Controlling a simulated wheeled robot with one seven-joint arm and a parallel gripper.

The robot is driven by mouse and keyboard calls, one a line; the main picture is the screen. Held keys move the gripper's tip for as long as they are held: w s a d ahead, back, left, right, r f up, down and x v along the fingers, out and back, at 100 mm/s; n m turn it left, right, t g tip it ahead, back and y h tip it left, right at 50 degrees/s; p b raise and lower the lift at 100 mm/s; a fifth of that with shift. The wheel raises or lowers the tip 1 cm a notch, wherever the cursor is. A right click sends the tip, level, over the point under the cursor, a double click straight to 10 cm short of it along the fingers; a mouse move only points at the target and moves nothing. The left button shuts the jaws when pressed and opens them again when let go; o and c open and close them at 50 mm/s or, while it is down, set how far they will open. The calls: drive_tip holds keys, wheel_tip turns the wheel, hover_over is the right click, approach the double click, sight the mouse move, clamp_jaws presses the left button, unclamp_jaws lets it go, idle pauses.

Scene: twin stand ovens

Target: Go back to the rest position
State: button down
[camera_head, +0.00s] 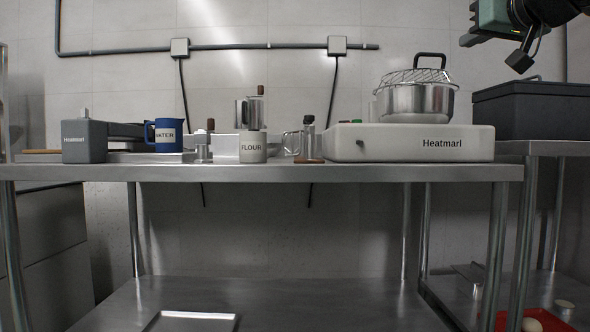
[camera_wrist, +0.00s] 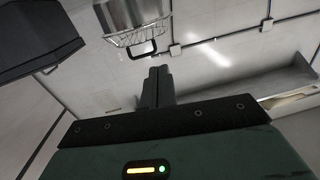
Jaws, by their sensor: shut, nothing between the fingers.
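My gripper (camera_head: 468,41) is in the upper right of the head view, raised above the tables, between the pot and the dark box. In the wrist view its two dark fingers (camera_wrist: 157,82) are together, with nothing between them. The wrist view is upside down. The steel pot (camera_head: 416,102) with a wire basket and black handle stands on the white Heatmarl unit (camera_head: 410,143). The pot also shows at the top of the wrist view (camera_wrist: 128,14), apart from the fingers.
A dark box (camera_head: 532,110) stands on the right-hand table, below my gripper. The steel table (camera_head: 270,172) carries a blue water jug (camera_head: 168,136), a flour cup (camera_head: 252,147) and a grey Heatmarl block (camera_head: 84,142). The air left of the pot is free.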

drive_tip(key=a+f+n+g+y+p, duration=0.25)
drive_tip(key=a+f+g+p, duration=0.3)
drive_tip(key=a+f, duration=0.7)
drive_tip(key=s+a+f+n+g+p, duration=0.1)
drive_tip(key=s+a+f+g+p, duration=0.15)
drive_tip(key=s+a+f, duration=0.35)
drive_tip(key=s+a+f+n+g+p, duration=0.1)
drive_tip(key=s+a+f+g, duration=0.2)
drive_tip(key=f, duration=0.5)
drive_tip(key=s+d+f+n+g+h+p, duration=0.1)
drive_tip(key=s+f+g+p, duration=0.1)
drive_tip(key=s+f, duration=0.35)
drive_tip(key=s+d+f+n+g+h+p, duration=0.1)
drive_tip(key=s+f+g+p, duration=0.15)
drive_tip(key=s, duration=0.65)
drive_tip(key=s+d+f+n+g+h+p, duration=0.1)
drive_tip(key=s+f+g+p, duration=0.1)
drive_tip(key=s+f, duration=0.35)
wheel_tip(320, 180, up, 38)
drive_tip(key=s+p, duration=0.2)
drive_tip(key=p, duration=3.5)
drive_tip(key=shift+s+r, duration=0.15)
drive_tip(key=shift+d+m+g+h, duration=0.1)
drive_tip(key=shift+m+g+h, duration=0.15)
